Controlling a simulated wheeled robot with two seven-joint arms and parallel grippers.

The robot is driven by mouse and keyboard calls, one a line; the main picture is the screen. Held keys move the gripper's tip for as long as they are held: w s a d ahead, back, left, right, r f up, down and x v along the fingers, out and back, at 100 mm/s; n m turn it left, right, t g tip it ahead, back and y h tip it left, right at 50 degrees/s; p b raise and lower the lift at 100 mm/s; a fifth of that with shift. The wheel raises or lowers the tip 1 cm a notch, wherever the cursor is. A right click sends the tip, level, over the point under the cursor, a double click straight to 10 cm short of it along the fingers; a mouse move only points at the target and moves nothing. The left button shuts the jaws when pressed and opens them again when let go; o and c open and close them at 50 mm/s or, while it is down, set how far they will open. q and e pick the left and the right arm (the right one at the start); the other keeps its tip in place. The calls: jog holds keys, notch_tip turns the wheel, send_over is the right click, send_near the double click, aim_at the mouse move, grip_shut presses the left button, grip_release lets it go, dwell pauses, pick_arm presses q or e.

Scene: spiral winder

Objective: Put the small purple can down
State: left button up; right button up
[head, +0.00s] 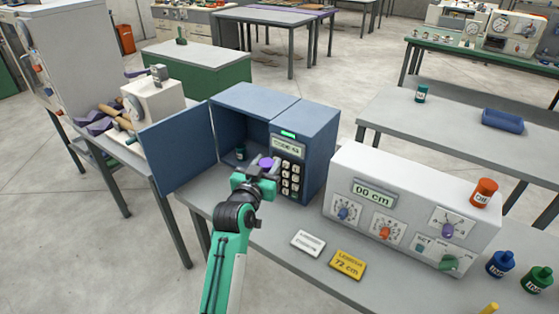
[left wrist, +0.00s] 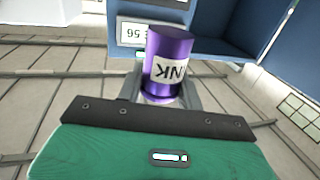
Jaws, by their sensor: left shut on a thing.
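The small purple can (head: 266,162) is between the fingers of my left gripper (head: 262,174), in front of the open blue cabinet (head: 237,95). In the left wrist view the purple can (left wrist: 167,52) shows a white label with upside-down letters, and grey fingers flank its lower part. My left gripper is shut on it and holds it near the cabinet opening, beside the keypad panel. I cannot tell how far it is above the bench. My right gripper is not in view.
The cabinet's blue door (head: 177,150) stands open to the left. A small dark can (head: 240,153) sits inside. Right of the cabinet are a white dial machine (head: 410,205), a white card (head: 308,243) and a yellow card (head: 347,264) on the grey bench (head: 285,225).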

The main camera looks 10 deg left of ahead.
pick_arm(q)
jog(key=shift+r, duration=0.25)
jog(key=s+a+f, duration=0.1)
jog(key=s+f, duration=0.3)
jog(key=s, duration=0.6)
jog(key=s+a+f+n+y, duration=0.1)
jog(key=s+f, duration=0.4)
jog(key=s, duration=0.6)
jog(key=shift+y, duration=0.3)
jog(key=shift+w+f, duration=0.1)
jog(key=shift+w, duration=0.05)
